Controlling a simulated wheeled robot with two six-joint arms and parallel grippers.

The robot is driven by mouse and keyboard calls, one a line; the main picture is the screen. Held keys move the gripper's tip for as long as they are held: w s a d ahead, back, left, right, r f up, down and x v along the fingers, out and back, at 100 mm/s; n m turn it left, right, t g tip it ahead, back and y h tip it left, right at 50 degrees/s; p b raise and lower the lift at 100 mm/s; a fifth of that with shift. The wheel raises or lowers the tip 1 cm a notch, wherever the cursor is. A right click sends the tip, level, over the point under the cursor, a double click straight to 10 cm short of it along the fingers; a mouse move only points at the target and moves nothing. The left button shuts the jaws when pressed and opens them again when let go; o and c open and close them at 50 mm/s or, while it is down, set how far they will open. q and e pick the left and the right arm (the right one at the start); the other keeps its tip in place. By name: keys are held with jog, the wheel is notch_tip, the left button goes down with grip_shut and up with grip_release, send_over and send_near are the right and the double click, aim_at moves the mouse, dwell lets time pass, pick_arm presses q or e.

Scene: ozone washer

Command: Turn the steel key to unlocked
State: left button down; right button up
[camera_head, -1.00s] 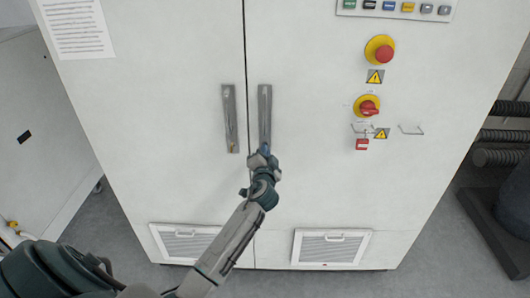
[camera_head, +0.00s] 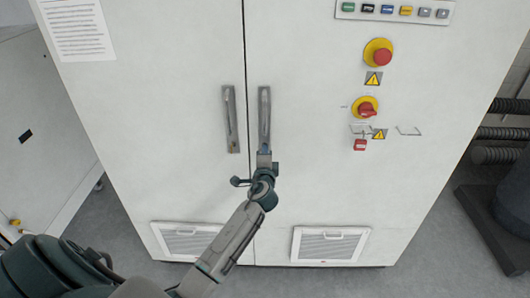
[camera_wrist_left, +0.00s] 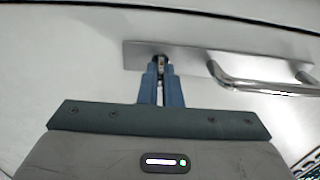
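The right door handle plate (camera_head: 264,105) is a long grey metal strip beside the cabinet's door seam. My left gripper (camera_head: 264,150) is at its lower end and covers the key spot in the head view. In the left wrist view, a small steel key (camera_wrist_left: 160,63) sits at the end of the plate (camera_wrist_left: 190,58), between the blue fingertips of my left gripper (camera_wrist_left: 161,74). The fingers are close together and appear shut on the key, which is mostly hidden. My right gripper is not in view.
A second handle plate (camera_head: 230,118) with a small brassy spot at its lower end is on the left door. A red emergency button (camera_head: 382,56), a red rotary switch (camera_head: 367,110) and a red padlock (camera_head: 360,145) are at right. Vent grilles (camera_head: 330,246) are low down.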

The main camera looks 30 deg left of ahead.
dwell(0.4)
pick_arm(q)
jog(key=c, duration=1.6)
grip_release()
jog(key=b+v, duration=0.3)
jog(key=v, duration=0.7)
jog(key=shift+s+d, duration=0.2)
jog(key=shift+s, duration=0.15)
jog(key=shift+f, duration=0.1)
